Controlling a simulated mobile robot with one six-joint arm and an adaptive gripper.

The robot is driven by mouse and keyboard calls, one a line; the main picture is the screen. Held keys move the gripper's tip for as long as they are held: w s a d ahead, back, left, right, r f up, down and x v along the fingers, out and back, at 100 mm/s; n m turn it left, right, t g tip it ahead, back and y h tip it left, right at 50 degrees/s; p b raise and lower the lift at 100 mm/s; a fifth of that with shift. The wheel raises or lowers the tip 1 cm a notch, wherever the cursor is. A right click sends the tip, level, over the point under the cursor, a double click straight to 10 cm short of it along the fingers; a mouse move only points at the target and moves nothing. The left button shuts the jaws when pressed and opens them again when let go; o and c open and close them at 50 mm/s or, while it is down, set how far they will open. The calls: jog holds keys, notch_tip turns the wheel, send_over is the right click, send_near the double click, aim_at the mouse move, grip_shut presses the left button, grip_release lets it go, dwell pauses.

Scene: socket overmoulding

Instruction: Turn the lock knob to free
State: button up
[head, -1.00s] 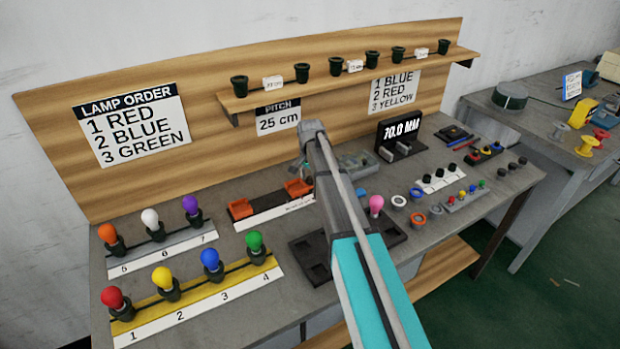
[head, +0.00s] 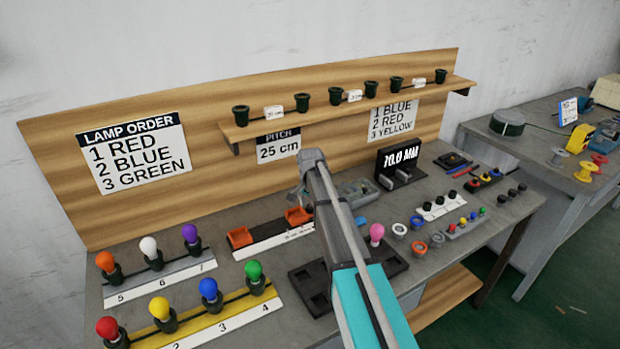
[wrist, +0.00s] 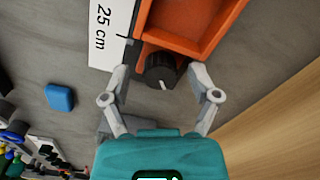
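The lock knob (wrist: 160,72) is black and round with a white pointer line, and sits against the edge of an orange tray (wrist: 195,28) in the wrist view. My gripper (wrist: 160,76) is open, with one finger on each side of the knob. A gap shows between the knob and each finger, so I see no firm hold. In the head view my gripper (head: 301,192) is beside the right orange holder (head: 298,215), and my arm hides the knob. The left orange holder (head: 240,237) is on the same strip.
A white "25 cm" scale (wrist: 108,30) lies beside the tray, and a blue block (wrist: 60,97) lies to the left. In the head view, coloured lamps (head: 210,290) stand in rows on the front left. A wooden back panel (head: 230,165) rises behind the bench.

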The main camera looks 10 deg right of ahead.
aim_at(310, 206)
jog(key=m, duration=0.8)
notch_tip(310, 206, up, 14)
jog(key=p, duration=1.4)
jog(key=shift+s+f, duration=0.1)
dwell(0.5)
jog(key=s+n, duration=1.7)
jog(key=s, duration=1.1)
jog(key=shift+s+a+n, duration=0.3)
jog(key=shift+s+a, duration=0.05)
jog(key=shift+s, duration=0.05)
